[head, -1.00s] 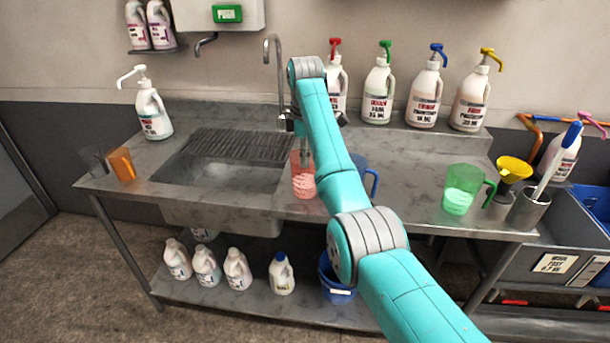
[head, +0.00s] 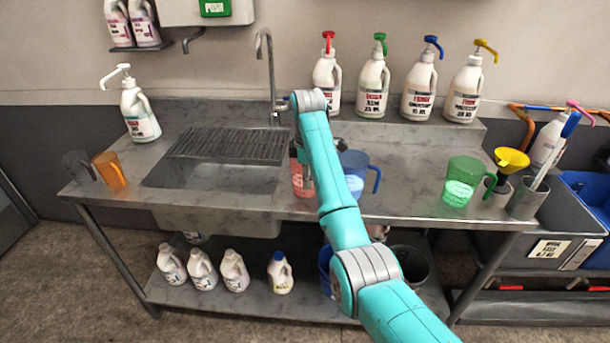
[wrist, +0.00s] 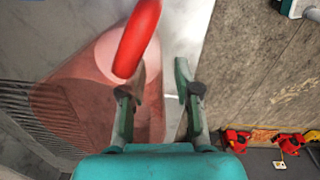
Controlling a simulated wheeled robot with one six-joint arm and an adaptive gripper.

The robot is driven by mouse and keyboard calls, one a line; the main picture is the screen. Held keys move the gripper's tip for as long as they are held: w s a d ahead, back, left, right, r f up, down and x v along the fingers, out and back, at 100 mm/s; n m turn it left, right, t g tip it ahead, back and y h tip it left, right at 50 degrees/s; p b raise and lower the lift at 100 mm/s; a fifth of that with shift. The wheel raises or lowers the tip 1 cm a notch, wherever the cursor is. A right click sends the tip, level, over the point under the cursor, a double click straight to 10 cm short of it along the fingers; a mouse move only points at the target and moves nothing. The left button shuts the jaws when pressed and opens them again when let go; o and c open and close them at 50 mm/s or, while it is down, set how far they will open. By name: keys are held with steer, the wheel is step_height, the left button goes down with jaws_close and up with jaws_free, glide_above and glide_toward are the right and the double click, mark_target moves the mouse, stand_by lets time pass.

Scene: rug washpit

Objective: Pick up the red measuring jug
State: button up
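The red measuring jug (head: 301,178) stands on the steel counter beside the sink's right edge, partly hidden by my arm in the head view. In the wrist view the translucent red jug (wrist: 85,98) fills the left side, with its solid red handle (wrist: 138,38) towards the top centre. My gripper (wrist: 160,68) is open, its two fingers apart. The left finger overlaps the jug near the lower end of the handle, and the right finger is over the grey counter edge. I cannot tell whether either finger touches the jug. My arm mostly hides the gripper in the head view.
A blue jug (head: 355,172) stands close to the right of the red one. A green jug (head: 462,182) is farther right, an orange jug (head: 110,169) at the far left. Several pump bottles line the back shelf. A tall tap (head: 268,70) rises behind the sink.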

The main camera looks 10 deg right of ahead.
jaws_close()
steer(key=shift+r, duration=0.1)
